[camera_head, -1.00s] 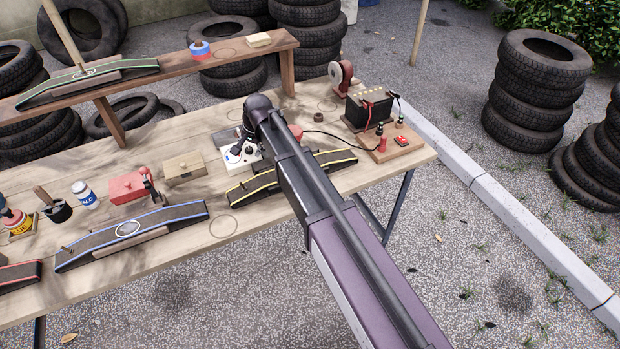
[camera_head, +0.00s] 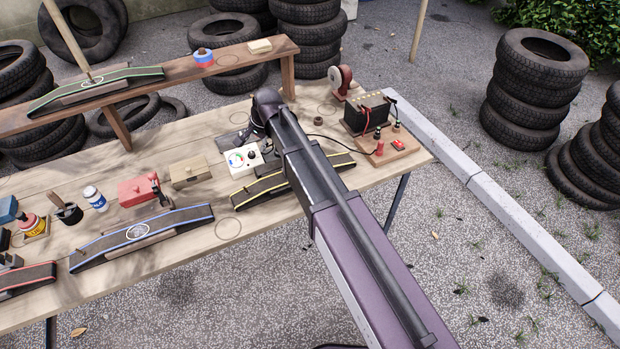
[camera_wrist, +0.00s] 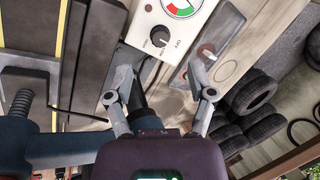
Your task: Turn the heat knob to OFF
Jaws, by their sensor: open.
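The heat knob (camera_wrist: 160,37) is a small black dial on the front of a white box (camera_wrist: 143,20), below a gauge (camera_wrist: 181,7) with green, white and red zones. Small lettering is printed around the knob, but I cannot read its setting surely. In the head view, the white box (camera_head: 243,158) stands on the bench, left of my arm. My gripper (camera_wrist: 160,96) is open and empty, its two fingers spread apart below the knob in the wrist view and not touching it.
A yellow-edged ramp (camera_head: 262,188) lies in front of the box. A battery (camera_head: 367,112) with cables stands to the right, and a tan block (camera_head: 190,170) and red box (camera_head: 138,190) to the left.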

